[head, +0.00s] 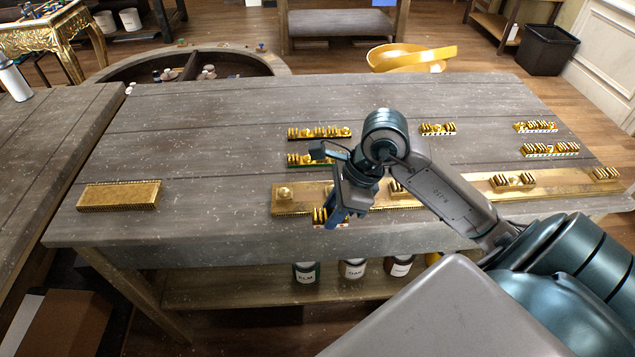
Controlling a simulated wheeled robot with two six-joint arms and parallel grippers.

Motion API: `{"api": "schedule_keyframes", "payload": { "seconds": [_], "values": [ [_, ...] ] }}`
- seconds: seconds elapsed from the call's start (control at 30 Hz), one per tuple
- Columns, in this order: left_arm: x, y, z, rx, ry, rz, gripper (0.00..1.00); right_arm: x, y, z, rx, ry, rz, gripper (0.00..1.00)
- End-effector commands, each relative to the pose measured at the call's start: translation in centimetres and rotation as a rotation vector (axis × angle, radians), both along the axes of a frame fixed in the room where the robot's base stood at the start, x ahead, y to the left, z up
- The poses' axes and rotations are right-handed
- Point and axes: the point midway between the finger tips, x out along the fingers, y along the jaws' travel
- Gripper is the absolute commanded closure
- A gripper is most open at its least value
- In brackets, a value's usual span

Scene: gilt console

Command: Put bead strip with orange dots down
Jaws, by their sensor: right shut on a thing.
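My right gripper (334,214) is shut on a short gold bead strip (319,215) near the table's front edge. Small reddish-orange marks show low on this strip; the gripper's blue finger hides part of it. The strip is at the near side of a long gilt rail (455,188); I cannot tell whether it touches the rail or the table. The rail carries a small block with a round knob (285,193) and gold bead pieces (513,181) (606,173) further right. My left gripper is not in view.
More gold bead strips lie behind the rail: two at centre (319,132) (308,159), one right of them (437,128), two far right (535,126) (550,149). A flat gilt block (119,195) lies at left. The table (210,150) between is bare.

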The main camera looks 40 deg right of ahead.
Motion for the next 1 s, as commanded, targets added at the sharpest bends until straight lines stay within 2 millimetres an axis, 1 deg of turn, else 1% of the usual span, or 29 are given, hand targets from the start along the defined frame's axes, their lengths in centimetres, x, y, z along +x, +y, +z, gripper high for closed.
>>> {"api": "schedule_keyframes", "payload": {
  "seconds": [0.03, 0.2, 0.3, 0.4, 0.57, 0.63, 0.7, 0.83, 0.9, 1.0],
  "values": [
    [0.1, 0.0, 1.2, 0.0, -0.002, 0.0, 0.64, 1.2, -0.1, 0.7, 0.008, 0.002, -0.003, 0.93],
    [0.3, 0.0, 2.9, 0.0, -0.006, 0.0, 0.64, 5.7, -1.2, 0.3, 0.007, 0.002, -0.002, 0.93],
    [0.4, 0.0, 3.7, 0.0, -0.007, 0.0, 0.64, 7.9, -1.7, 0.0, 0.005, 0.002, -0.002, 0.93],
    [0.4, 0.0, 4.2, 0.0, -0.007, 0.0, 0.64, 9.4, -2.1, -0.3, 0.002, 0.001, 0.0, 0.93],
    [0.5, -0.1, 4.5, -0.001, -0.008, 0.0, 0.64, 10.6, -2.4, -0.6, 0.001, 0.0, 0.001, 0.93],
    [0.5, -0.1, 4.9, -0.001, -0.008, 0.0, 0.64, 11.4, -2.6, -0.6, 0.003, 0.002, 0.0, 0.93],
    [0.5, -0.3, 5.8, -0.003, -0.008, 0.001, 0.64, 11.0, -2.5, -1.9, 0.002, 0.006, 0.0, 0.93],
    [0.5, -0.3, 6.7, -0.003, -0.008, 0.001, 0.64, 11.0, -2.5, -3.7, 0.002, 0.005, 0.001, 0.93],
    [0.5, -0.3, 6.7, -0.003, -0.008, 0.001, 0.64, 11.1, -2.6, -4.2, 0.0, 0.002, 0.001, 0.93],
    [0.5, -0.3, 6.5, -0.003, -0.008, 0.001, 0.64, 11.1, -2.6, -4.3, 0.0, -0.001, 0.002, 0.93]
  ]
}}
